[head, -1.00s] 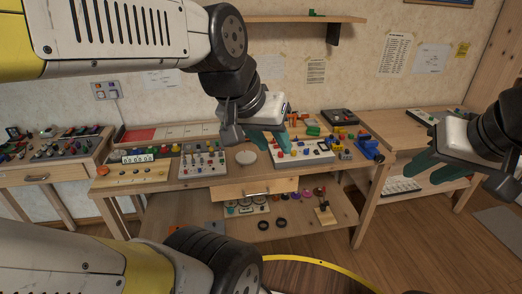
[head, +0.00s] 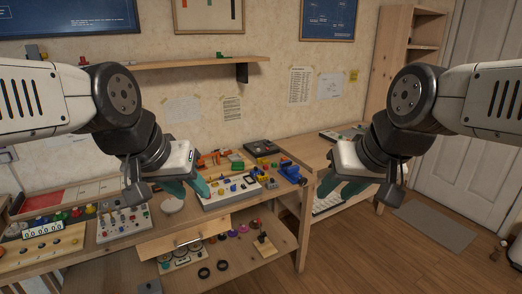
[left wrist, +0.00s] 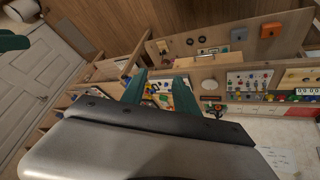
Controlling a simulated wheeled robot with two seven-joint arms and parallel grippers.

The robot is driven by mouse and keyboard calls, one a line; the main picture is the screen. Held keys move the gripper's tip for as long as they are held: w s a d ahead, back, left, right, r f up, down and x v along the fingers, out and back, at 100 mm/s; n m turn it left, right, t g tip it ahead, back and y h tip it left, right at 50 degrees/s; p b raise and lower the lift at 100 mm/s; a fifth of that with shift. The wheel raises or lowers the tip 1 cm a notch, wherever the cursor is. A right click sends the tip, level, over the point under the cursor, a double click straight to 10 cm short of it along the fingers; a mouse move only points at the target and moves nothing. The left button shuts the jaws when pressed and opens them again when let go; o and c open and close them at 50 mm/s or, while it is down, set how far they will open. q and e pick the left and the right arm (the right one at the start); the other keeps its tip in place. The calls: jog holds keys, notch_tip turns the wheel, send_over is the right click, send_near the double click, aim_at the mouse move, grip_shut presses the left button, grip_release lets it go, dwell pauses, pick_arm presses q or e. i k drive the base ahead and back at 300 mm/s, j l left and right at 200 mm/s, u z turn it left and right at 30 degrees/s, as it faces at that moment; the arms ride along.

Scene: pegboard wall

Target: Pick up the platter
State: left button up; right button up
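No thing in view is clearly a platter. My left gripper (head: 192,190) is in the air in front of the bench, near the disc in the picture. Its two teal fingers stand apart and empty in the left wrist view (left wrist: 160,92). My right gripper (head: 345,192) hangs further right, teal fingers apart, with nothing seen between them.
The workbench (head: 150,238) carries a white board of coloured parts (head: 230,193), a switch panel (head: 124,221) and a blue part (head: 290,172). A lower shelf (head: 270,262) holds rings and small parts. The wooden floor (head: 400,260) at right is mostly clear.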

aim_at(172, 204)
jog(key=i+j+u, duration=0.25)
jog(key=i, duration=0.2)
jog(key=i+u, duration=0.2)
jog(key=i, duration=0.25)
